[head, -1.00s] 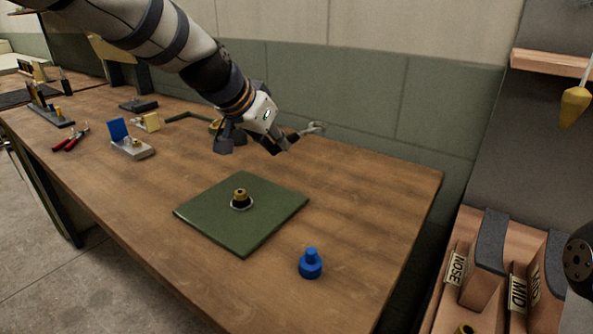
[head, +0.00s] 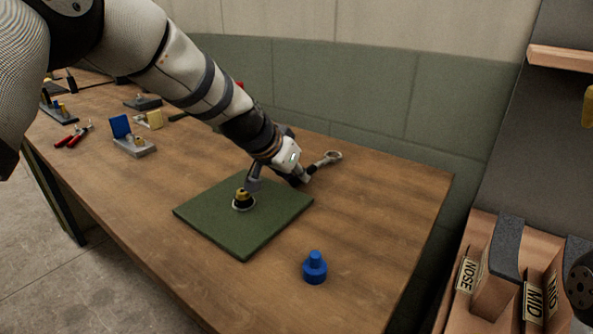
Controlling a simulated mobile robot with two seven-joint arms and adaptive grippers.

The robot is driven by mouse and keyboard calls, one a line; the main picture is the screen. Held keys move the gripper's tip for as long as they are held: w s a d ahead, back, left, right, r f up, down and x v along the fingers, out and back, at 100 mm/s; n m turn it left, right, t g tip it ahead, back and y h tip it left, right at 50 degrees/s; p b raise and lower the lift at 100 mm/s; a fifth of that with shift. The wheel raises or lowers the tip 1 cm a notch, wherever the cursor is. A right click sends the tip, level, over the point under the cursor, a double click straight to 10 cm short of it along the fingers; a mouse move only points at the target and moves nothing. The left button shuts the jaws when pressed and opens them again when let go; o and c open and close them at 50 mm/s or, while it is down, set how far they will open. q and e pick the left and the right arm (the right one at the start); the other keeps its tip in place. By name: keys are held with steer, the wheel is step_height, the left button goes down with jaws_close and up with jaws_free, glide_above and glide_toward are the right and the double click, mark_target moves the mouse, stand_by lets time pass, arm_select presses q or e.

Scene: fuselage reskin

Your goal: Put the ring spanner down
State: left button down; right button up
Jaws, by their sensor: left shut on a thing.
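The ring spanner (head: 327,159) shows its grey ring end pointing to the back right, low over the wooden table. My left gripper (head: 301,180) is shut on its dark handle, by the back right corner of the green mat. Most of the handle is hidden by the gripper. I cannot tell whether the spanner touches the table (head: 390,200).
The green mat (head: 243,240) bears a black and brass fitting (head: 242,200), close to my left gripper. A blue knobbed part (head: 315,268) stands to its right. Red pliers (head: 73,136) and a grey stand (head: 134,146) are at the left.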

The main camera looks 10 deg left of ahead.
arm_select(q)
steer(key=shift+f, duration=0.25)
steer(key=c, duration=1.5)
jaws_free()
steer(key=shift+c, duration=0.2)
steer(key=shift+r, duration=0.25)
steer(key=p+v, duration=0.2)
steer(key=v, duration=1)
steer(key=shift+r, duration=0.3)
arm_select(e)
steer(key=w+r+t, duration=0.1)
steer(key=w+r, duration=0.1)
steer(key=w, duration=0.1)
steer(key=shift+r, duration=0.35)
steer(key=shift+s, duration=0.1)
